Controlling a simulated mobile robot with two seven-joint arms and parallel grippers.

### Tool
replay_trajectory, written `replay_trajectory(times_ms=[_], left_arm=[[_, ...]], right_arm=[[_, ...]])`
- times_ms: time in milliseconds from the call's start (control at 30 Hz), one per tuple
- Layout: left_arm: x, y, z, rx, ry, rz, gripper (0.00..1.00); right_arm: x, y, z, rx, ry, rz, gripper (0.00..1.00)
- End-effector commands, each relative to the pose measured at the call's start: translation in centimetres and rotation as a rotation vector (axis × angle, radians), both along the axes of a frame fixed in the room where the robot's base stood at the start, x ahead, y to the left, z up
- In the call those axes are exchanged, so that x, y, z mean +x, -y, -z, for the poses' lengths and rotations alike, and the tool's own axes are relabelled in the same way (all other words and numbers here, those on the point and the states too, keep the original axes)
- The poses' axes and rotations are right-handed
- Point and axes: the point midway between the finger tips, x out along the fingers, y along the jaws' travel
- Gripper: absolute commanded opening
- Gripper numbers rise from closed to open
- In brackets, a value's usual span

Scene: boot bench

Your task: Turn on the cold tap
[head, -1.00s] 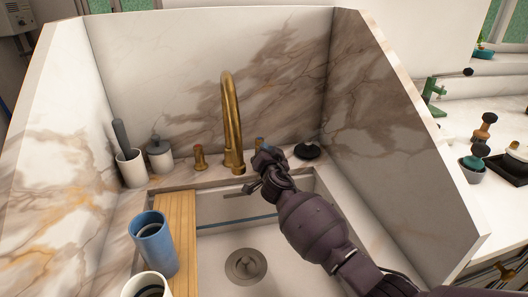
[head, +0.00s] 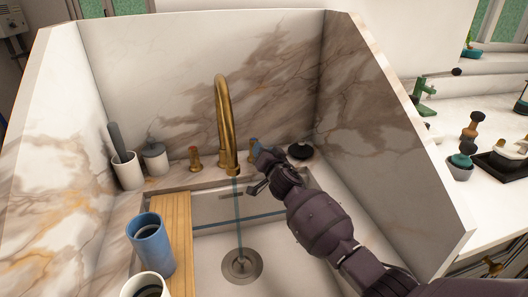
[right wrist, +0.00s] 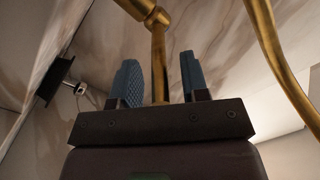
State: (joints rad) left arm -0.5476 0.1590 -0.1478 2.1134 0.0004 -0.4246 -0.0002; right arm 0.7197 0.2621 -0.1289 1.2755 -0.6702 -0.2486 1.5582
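The gold spout (head: 224,115) stands at the back of the white sink. The hot-side tap (head: 195,160) is left of the spout. The cold tap is right of the spout, mostly hidden behind my gripper in the head view; its gold stem (right wrist: 158,60) and handle show in the right wrist view. My right gripper (head: 262,163) is at this tap. Its two blue fingers (right wrist: 160,80) stand apart on either side of the stem, with gaps visible. My left gripper is out of view.
Marble walls enclose the sink's back and sides.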

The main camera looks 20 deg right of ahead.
Motion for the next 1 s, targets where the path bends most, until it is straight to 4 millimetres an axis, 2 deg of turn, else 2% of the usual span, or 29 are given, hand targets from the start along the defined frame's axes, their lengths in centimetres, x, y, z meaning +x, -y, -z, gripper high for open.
replay_trajectory(times_ms=[367,700,1000], left_arm=[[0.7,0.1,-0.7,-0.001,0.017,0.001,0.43],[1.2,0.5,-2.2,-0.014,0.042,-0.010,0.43],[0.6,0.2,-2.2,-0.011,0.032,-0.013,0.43]], right_arm=[[-0.6,0.1,-0.2,0.001,0.001,0.001,0.41],[-5.2,0.2,-0.4,0.003,0.004,0.001,0.41],[-9.3,0.4,-0.2,0.001,0.002,0.001,0.41]])
